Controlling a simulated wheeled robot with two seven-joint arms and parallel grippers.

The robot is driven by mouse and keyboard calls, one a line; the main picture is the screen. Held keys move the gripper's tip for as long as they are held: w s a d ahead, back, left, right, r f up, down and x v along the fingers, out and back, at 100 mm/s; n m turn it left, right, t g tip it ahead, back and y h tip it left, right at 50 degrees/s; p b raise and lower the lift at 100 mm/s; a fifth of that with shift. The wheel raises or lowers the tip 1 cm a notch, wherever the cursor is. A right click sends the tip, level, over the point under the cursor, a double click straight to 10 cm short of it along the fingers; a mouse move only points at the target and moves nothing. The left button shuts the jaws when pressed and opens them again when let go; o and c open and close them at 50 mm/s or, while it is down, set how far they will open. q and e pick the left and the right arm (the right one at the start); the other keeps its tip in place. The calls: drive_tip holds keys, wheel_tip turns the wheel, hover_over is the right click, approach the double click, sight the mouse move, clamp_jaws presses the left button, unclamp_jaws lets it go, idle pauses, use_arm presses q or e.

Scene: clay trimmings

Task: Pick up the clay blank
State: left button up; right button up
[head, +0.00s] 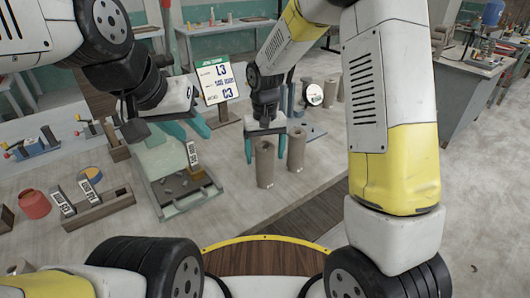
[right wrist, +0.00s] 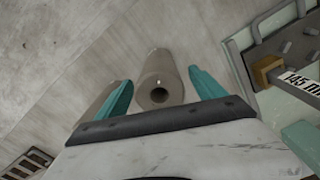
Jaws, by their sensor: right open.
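Two upright grey-brown hollow cylinders, which look like clay blanks, stand on the table. The nearer blank (head: 264,168) is below and between the fingers of my right gripper (head: 265,148). The other blank (head: 297,150) stands just right of the right finger. In the right wrist view the nearer blank (right wrist: 160,78) shows its holed end between the two teal fingers of my right gripper (right wrist: 163,92), with gaps on both sides. The other is partly hidden behind the left finger.
The shallow tray (head: 178,207) holds dark scraps and a labelled tool. A sign (head: 216,83) and more cylinders (head: 331,92) stand behind. Bare table lies in front of the blanks.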

wheel_tip(320, 180, down, 2)
drive_tip(key=shift+f, duration=0.15)
clamp_jaws()
idle(0.3)
